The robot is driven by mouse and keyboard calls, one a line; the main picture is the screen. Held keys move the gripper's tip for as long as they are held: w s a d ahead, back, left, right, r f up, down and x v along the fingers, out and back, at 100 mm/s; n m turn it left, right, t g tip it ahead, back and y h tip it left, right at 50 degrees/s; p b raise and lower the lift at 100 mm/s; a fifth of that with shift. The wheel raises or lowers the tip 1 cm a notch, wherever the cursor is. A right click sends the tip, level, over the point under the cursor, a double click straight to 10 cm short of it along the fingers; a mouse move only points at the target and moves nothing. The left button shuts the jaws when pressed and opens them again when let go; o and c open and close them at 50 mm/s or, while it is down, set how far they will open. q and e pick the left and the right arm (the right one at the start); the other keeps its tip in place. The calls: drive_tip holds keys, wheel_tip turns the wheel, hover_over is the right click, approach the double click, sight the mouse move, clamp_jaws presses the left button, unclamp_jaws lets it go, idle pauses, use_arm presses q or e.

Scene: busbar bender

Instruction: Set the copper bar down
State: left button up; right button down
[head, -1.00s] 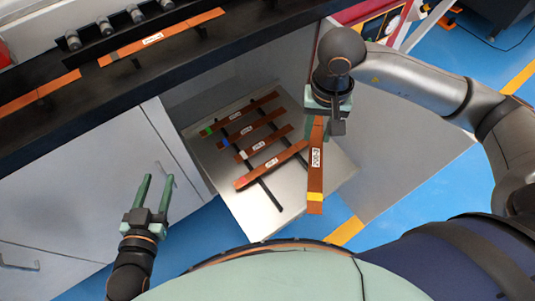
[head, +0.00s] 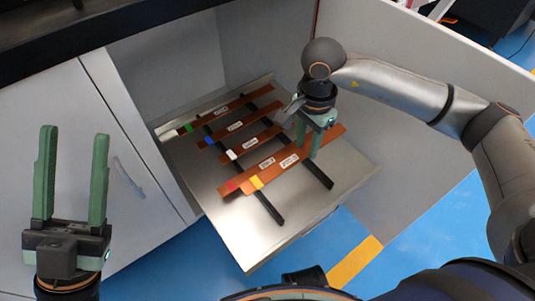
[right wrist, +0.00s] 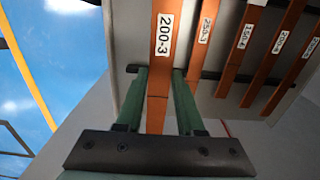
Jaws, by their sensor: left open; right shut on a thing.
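The copper bar (head: 272,172) has a yellow end and a white label. My right gripper (head: 307,146) is shut on it near its far end, with a finger on either side. The bar lies alongside the red-ended bar (head: 240,177), across the two black rails (head: 320,178). I cannot tell whether it touches the rails or hovers just above. In the right wrist view the held bar (right wrist: 160,70) reads "200-3" and runs between the green fingers. My left gripper (head: 74,135) is open and empty at the far left, away from the bars.
Several other labelled copper bars with coloured ends, such as the green-ended one (head: 222,108), lie across the rails on a metal tray (head: 215,225). The tray sticks out of an open grey cabinet (head: 170,55). The tray's front part is bare.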

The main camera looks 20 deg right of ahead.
wheel_tip(320, 180, down, 10)
drive_tip(key=b, duration=0.3)
use_arm(q)
wheel_tip(320, 180, down, 3)
drive_tip(key=shift+d+n, duration=0.15)
drive_tip(key=shift+n, duration=0.15)
use_arm(e)
drive_tip(key=shift+f, duration=0.2)
drive_tip(key=c, duration=0.5)
unclamp_jaws()
drive_tip(key=shift+r, duration=0.1)
use_arm(q)
drive_tip(key=shift+f, duration=0.1)
